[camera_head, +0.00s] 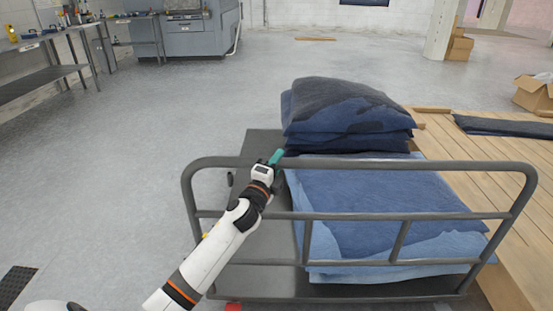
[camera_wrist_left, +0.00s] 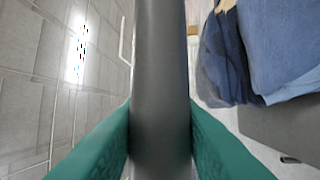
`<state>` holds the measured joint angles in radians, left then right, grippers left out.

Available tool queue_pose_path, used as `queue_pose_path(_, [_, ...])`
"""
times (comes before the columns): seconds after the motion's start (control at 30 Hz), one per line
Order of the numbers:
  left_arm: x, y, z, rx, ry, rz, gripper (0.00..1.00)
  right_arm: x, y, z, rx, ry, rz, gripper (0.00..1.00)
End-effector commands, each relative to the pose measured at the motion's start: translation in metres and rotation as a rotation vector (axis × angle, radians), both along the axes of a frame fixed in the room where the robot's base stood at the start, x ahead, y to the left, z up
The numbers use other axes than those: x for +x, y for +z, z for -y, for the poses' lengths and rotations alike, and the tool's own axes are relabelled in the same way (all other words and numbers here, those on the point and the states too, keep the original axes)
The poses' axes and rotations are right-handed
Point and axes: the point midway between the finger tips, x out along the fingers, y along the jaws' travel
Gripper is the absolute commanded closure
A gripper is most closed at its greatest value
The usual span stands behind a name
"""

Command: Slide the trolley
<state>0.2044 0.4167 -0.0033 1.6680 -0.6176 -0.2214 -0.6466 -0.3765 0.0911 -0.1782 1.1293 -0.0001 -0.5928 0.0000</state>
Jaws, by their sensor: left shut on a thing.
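The trolley (camera_head: 265,255) is a grey flat platform with a tubular handle rail on its near side, standing in front of me in the head view. Folded dark blue fabric (camera_head: 340,105) is stacked at its far end, and lighter blue fabric (camera_head: 390,205) lies nearer the rail. My left gripper (camera_head: 277,157) is at the rail's top bar, left of its middle. In the left wrist view its green fingers are on both sides of the grey bar (camera_wrist_left: 160,90), shut on it. My right gripper is not in view.
A wooden slatted platform (camera_head: 463,180) lies close along the trolley's right side, with dark fabric (camera_head: 505,127) on it. A cardboard box (camera_head: 535,93) stands at the far right. A grey machine (camera_head: 188,35) and a workbench (camera_head: 40,75) stand at the back left. The floor left of the trolley is clear.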

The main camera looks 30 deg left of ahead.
Motion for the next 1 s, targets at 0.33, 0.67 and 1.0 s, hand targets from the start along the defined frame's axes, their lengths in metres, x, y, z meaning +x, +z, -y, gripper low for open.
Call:
queue_pose_path(0.33, [-0.002,0.0095,0.0027,0.003,-0.004,0.017,1.0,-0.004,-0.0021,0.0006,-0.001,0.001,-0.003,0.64])
queue_pose_path(0.67, [-0.0021,0.0083,0.0027,0.003,-0.003,0.016,0.5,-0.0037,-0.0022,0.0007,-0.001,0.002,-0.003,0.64])
queue_pose_path(1.0, [-0.0052,0.0034,0.0023,0.001,-0.001,0.008,0.5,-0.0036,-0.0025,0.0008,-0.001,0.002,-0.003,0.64])
